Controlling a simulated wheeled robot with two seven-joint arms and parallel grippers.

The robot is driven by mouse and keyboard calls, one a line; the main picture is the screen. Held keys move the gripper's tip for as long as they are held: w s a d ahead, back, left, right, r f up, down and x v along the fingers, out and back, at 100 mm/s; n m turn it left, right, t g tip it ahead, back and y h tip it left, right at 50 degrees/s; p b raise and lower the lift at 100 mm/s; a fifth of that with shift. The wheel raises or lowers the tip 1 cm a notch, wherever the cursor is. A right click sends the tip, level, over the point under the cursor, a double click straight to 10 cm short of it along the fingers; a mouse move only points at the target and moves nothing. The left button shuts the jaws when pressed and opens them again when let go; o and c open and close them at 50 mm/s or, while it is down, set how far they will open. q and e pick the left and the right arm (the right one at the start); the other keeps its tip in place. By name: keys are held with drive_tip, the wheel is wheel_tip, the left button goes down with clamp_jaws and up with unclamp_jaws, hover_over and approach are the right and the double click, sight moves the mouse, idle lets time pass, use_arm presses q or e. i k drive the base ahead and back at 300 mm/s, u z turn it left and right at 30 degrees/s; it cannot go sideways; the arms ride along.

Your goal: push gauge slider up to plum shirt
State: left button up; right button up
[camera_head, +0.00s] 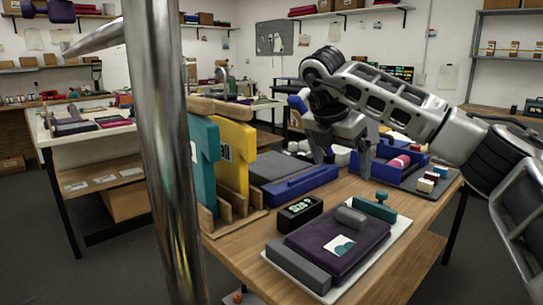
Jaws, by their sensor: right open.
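The plum shirt (335,239) lies folded, dark purple, on a white board (383,254) on the near table. It has a white and teal print, and a grey rounded piece (350,216) rests at its far edge. A grey bar (298,266) lies along the shirt's near left edge. A teal piece with a knob (374,208) stands at the board's far right end. I cannot tell for sure which is the gauge slider. My right gripper (341,158) is open and empty, pointing down beyond the shirt, over the blue tray area. My left gripper is out of view.
A black digital display (300,211) stands just left of the shirt. Upright teal (203,165) and yellow (237,157) shirt shapes stand in wooden holders at left. A blue tray (302,184) and a blue caddy (391,167) sit behind. Bare wood (233,245) shows at front left.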

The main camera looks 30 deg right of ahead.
sight(378, 209)
drive_tip(key=k, duration=1)
